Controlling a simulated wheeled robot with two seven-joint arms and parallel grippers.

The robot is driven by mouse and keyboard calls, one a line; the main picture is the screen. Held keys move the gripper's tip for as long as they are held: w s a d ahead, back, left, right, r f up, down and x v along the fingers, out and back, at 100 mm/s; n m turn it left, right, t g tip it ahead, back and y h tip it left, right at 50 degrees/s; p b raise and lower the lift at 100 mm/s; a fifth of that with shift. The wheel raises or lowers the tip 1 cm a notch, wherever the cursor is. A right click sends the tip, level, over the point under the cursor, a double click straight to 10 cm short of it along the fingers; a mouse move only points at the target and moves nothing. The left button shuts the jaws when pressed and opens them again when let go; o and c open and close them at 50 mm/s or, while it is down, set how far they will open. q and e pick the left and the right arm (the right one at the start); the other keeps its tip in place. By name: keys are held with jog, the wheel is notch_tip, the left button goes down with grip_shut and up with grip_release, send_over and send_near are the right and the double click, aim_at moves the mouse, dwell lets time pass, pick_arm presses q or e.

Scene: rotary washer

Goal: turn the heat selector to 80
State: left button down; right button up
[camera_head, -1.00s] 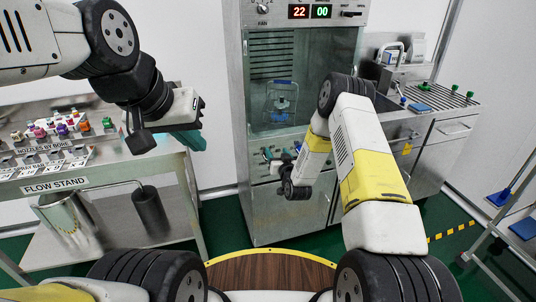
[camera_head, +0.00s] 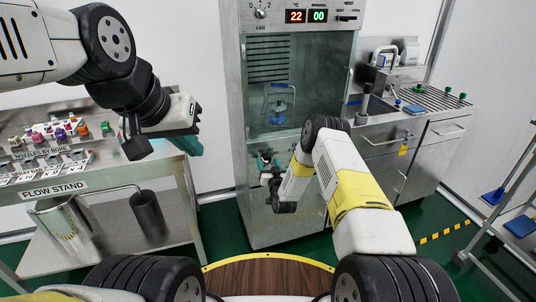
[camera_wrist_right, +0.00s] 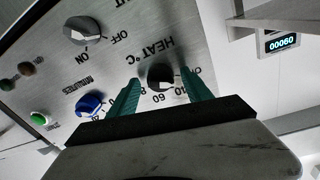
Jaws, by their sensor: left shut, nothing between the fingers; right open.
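In the right wrist view the heat selector (camera_wrist_right: 160,77), a dark knob with a pale face, sits under the upside-down label HEAT °C. My right gripper (camera_wrist_right: 161,74) is open, with one teal finger on either side of the knob; I cannot tell whether they touch it. The scale numbers are partly hidden by the fingers, and the knob's setting is unclear. In the head view my right gripper (camera_head: 265,164) is at the front of the steel cabinet, and the selector cannot be made out there.
In the right wrist view a blue MINUTES knob (camera_wrist_right: 90,104), an ON/OFF knob (camera_wrist_right: 83,30) and a green button (camera_wrist_right: 39,118) share the panel. A counter (camera_wrist_right: 281,44) reads 00060. In the head view the flow stand (camera_head: 62,188) is left and a sink bench (camera_head: 405,150) right.

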grip_shut()
